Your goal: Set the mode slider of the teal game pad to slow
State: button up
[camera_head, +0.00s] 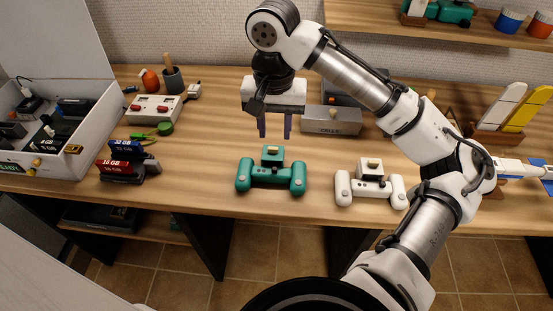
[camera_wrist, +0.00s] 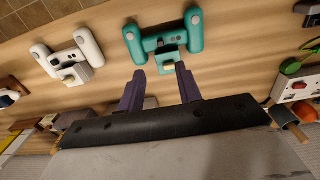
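The teal game pad (camera_head: 270,176) lies on the wooden table, with a raised block at its back that carries a small yellowish slider (camera_head: 271,149). It also shows in the wrist view, where the pad (camera_wrist: 160,40) is at the top and the slider (camera_wrist: 170,65) faces my gripper. The slider's position labels are too small to read. My gripper (camera_head: 274,130) hangs above and behind the pad, fingers pointing down. In the wrist view my gripper (camera_wrist: 158,75) has its two purple fingers apart with nothing between them. The fingertips look close to the slider block but not around it.
A white game pad (camera_head: 370,187) of the same shape lies to the right. A grey box (camera_head: 331,120) stands behind. Dark and red cartridges (camera_head: 122,164), a white box (camera_head: 70,135) and a white-and-red device (camera_head: 153,109) are at the left. The table is bare around the teal pad.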

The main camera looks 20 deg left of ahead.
aim_at(275, 168)
notch_tip(275, 168, down, 12)
jog(key=shift+r, duration=0.15)
dwell(0.3)
grip_shut()
